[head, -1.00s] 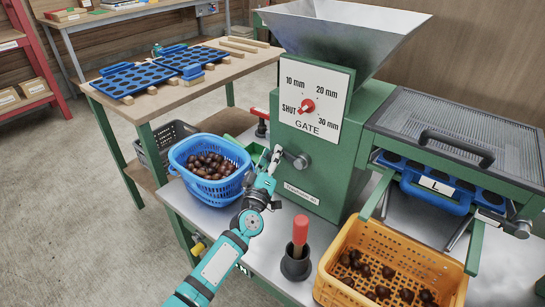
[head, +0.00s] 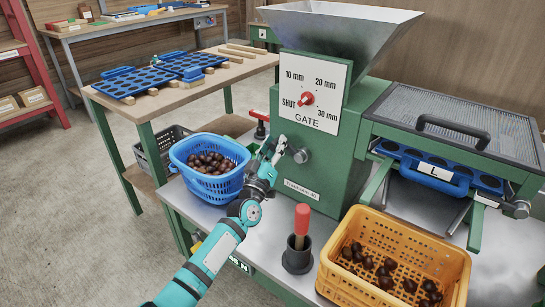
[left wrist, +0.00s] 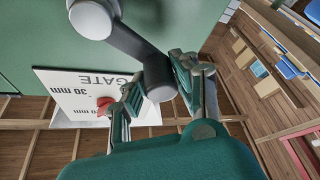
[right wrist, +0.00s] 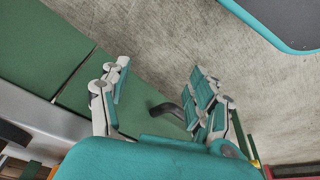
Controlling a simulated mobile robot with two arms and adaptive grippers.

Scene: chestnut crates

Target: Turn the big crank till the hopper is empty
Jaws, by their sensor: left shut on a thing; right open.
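The big crank's hub (head: 301,156) is on the green machine's front. In the left wrist view its dark arm (left wrist: 130,42) runs from the grey hub to a round handle (left wrist: 160,82). My left gripper (head: 279,146) is shut on that handle, with a finger on either side in the left wrist view (left wrist: 157,88). The metal hopper (head: 340,32) tops the machine; no chestnuts show in it, but its bottom is hidden. The red gate knob (head: 306,99) sits on the dial plate. My right gripper (right wrist: 158,72) is open and out of the head view.
A blue basket (head: 215,184) of chestnuts stands left of the crank. A yellow crate (head: 395,240) with several chestnuts is at front right. A red-handled tool stands in a dark cup (head: 297,258). A dark curved piece (right wrist: 168,110) shows beyond my right fingers.

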